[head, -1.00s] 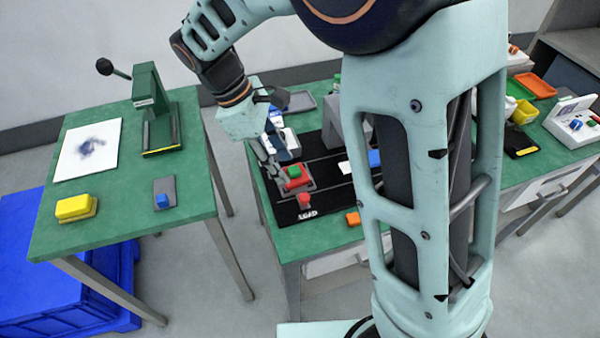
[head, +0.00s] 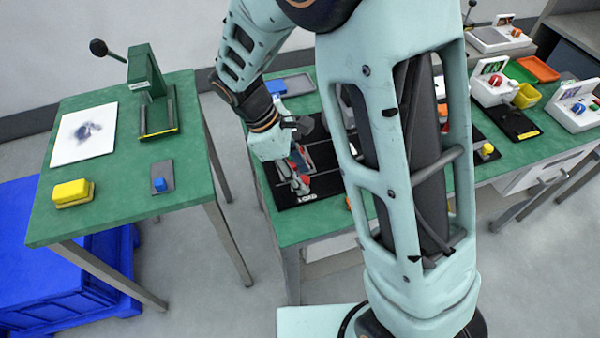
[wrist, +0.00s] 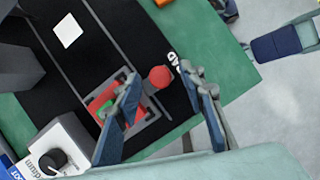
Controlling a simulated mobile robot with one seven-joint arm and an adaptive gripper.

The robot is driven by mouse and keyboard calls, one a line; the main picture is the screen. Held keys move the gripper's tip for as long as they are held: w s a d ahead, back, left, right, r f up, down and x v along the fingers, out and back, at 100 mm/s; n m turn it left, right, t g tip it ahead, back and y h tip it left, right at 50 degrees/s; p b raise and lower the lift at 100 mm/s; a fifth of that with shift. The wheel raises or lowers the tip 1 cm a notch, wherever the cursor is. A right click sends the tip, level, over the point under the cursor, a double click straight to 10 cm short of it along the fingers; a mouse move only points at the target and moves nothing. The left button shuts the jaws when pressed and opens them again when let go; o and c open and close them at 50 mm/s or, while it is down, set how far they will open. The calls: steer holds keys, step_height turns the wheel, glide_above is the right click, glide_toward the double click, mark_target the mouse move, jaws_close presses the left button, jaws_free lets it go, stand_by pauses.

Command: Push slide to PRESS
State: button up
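The slide is a grey carriage (wrist: 150,117) on a black track (wrist: 110,35), with a red block (wrist: 134,106) and a bit of green on top. A round red knob (wrist: 159,77) stands at its end near the white LOAD lettering, which also shows in the head view (head: 308,198). My gripper (wrist: 162,75) is open, one finger on each side of the knob in the wrist picture. I cannot tell whether either finger touches it. In the head view my gripper (head: 298,178) is low over the slide and hides most of it. No PRESS lettering is readable.
A grey block-like structure (wrist: 25,65) stands beside the track. A white box with a black dial (wrist: 55,150) is near my left finger. A white card (wrist: 67,30) lies on the black surface. Another green table (head: 110,210) stands left across a gap.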

jaws_close()
steer(key=w+d, duration=0.1)
steer(key=d, duration=0.3)
steer(key=w+d+p, duration=0.1)
steer(key=d, duration=0.3)
steer(key=w+d, duration=0.1)
steer(key=d, duration=0.3)
steer(key=shift+w+d+p, duration=0.3)
steer(key=shift+w, duration=0.05)
jaws_free()
